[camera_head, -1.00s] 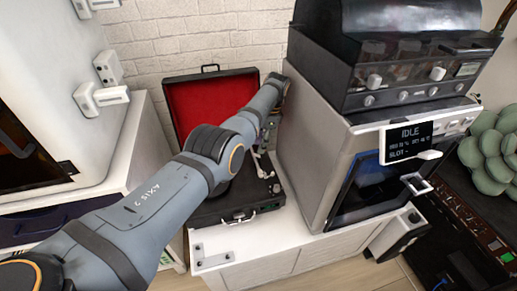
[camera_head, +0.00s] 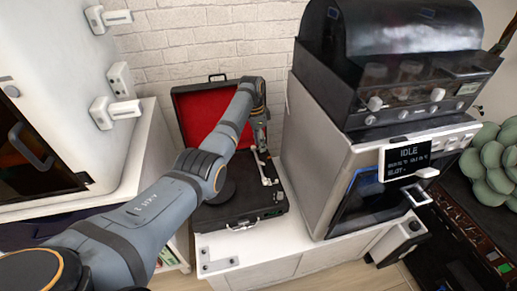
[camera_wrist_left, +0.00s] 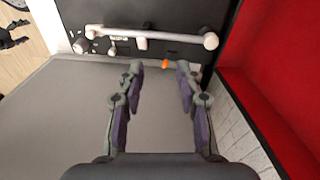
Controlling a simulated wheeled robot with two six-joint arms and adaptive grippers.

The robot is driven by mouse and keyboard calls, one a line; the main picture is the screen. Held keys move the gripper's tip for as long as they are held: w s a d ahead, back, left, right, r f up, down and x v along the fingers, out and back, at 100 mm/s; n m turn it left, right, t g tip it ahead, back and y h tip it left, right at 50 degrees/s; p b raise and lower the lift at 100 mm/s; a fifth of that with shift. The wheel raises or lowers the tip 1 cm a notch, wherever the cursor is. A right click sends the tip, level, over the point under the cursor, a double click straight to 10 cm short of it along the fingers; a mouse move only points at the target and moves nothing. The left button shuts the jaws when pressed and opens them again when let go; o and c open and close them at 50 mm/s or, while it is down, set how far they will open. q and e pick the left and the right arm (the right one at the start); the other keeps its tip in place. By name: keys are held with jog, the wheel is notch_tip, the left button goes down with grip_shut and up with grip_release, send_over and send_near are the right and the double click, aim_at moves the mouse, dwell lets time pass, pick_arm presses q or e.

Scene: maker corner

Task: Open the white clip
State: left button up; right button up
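A small white block (camera_wrist_left: 141,43), which looks like the white clip, sits at the middle of the pale tonearm (camera_wrist_left: 175,35) of a black suitcase record player. I cannot tell if it is shut. The tonearm also shows in the head view (camera_head: 267,170), where the clip is too small to make out. My left gripper (camera_wrist_left: 160,66) is open and empty, its fingertips pointing towards the tonearm and apart from it. In the head view the left gripper (camera_head: 262,143) hangs over the right side of the record player (camera_head: 222,213). My right gripper is not in view.
The record player's red-lined lid (camera_head: 200,108) stands open behind. A large grey machine (camera_head: 312,150) with a display stands close on the right. A white cabinet (camera_head: 60,80) with handles is at left. The front of the white counter (camera_head: 265,240) is mostly clear.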

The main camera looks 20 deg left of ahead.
aim_at(258, 162)
pick_arm(q)
jog(key=s+a+r+m+t+h+p, duration=0.1)
jog(key=s+a+r+t+h+p, duration=0.1)
jog(key=s+a+r+p, duration=0.3)
jog(key=b+x, duration=0.1)
jog(key=x, duration=0.2)
jog(key=d+b+x, duration=0.1)
jog(key=x, duration=0.3)
jog(key=s+x, duration=0.1)
jog(key=x, duration=0.3)
jog(key=shift+d+r+b, duration=0.15)
jog(key=shift+d+b, duration=0.2)
jog(key=shift+b, duration=0.05)
jog(key=shift+w+d+f, duration=0.15)
jog(key=shift+d+f, duration=0.05)
jog(key=shift+f, duration=0.4)
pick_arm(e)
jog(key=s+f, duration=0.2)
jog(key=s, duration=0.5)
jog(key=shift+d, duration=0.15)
pick_arm(q)
grip_shut()
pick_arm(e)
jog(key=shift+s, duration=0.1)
